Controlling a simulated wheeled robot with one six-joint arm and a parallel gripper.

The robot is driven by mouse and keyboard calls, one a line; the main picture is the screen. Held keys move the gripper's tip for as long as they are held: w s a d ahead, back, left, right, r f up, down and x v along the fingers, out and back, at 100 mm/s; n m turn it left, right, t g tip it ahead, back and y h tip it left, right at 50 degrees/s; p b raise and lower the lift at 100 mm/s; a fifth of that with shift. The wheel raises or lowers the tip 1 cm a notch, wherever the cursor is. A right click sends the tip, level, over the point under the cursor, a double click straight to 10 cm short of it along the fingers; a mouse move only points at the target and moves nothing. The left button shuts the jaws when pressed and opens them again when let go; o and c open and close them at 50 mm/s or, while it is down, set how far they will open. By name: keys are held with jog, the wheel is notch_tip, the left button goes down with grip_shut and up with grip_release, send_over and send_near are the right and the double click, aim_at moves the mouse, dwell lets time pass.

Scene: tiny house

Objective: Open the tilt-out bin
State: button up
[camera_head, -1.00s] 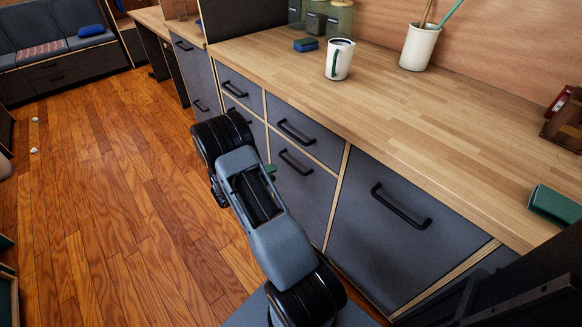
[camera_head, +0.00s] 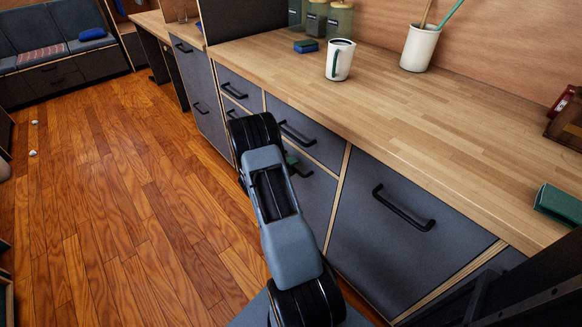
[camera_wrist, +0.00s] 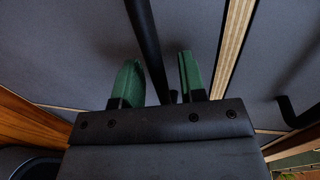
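A row of dark grey fronts with black bar handles runs under the wooden counter. None is marked, so I cannot tell for sure which is the tilt-out bin. A large front (camera_head: 375,250) with a handle (camera_head: 403,208) is at the right. Left of it is a lower front (camera_head: 314,196), its handle (camera_head: 303,172) partly hidden by my arm. All fronts look shut. My gripper (camera_wrist: 158,80) has green fingers set apart. In the wrist view a black handle bar (camera_wrist: 147,45) passes between them, with visible gaps; I see no grip on it.
A white mug (camera_head: 340,62), a utensil pot (camera_head: 420,48) and a green box (camera_head: 558,205) stand on the counter (camera_head: 440,125). Another handle (camera_wrist: 291,112) shows at the right in the wrist view.

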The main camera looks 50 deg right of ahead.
jog(key=shift+c, duration=0.3)
grip_shut()
